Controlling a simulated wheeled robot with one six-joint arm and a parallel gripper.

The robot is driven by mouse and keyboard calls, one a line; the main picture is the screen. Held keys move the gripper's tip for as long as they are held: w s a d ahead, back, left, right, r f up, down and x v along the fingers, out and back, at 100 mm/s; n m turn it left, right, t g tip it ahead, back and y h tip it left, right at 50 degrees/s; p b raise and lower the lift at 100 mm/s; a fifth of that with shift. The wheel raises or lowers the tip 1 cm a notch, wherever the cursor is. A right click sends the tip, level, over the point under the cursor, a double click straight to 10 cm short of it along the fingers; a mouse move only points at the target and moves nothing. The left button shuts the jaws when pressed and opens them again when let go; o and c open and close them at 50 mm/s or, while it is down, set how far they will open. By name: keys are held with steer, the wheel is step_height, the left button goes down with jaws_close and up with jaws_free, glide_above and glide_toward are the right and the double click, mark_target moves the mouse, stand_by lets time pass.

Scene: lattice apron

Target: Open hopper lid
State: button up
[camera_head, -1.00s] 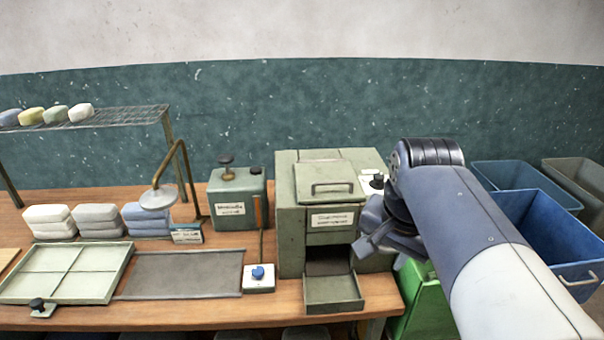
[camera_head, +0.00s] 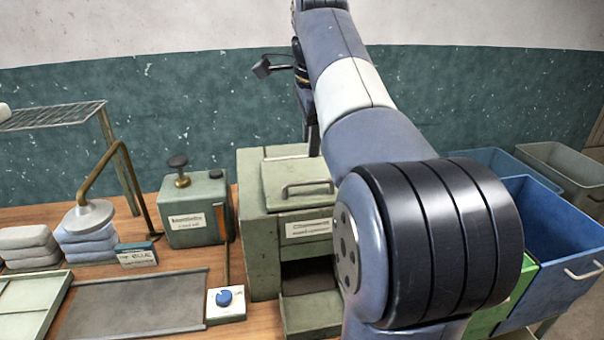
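The hopper (camera_head: 258,225) is a grey-green metal box on the wooden bench, with a label on its front. Its lid (camera_head: 290,172) lies shut on top and carries a bar handle (camera_head: 308,186) near its front edge. My arm reaches across the hopper's right side and hides part of it. My gripper (camera_head: 313,140) hangs down from the wrist above the back of the lid, partly hidden by the arm. It looks apart from the handle. Its fingers are too small and covered to show their opening.
An open tray (camera_head: 312,315) juts from the hopper's front base. A green tank (camera_head: 195,210), a lamp-like spout (camera_head: 90,215) and a blue-knobbed switch box (camera_head: 226,304) stand to the left. Blue bins (camera_head: 555,235) stand at the right. A wire rack (camera_head: 50,115) is at the upper left.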

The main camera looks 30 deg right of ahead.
mark_target(308, 181)
steer(key=f, duration=0.3)
steer(key=w+f, duration=0.1)
steer(key=f, duration=0.2)
steer(key=f+b, duration=0.1)
steer(key=f, duration=0.2)
steer(key=shift+w+d, duration=0.25)
steer(key=shift+w, duration=0.05)
steer(key=shift+c, duration=0.2)
jaws_close()
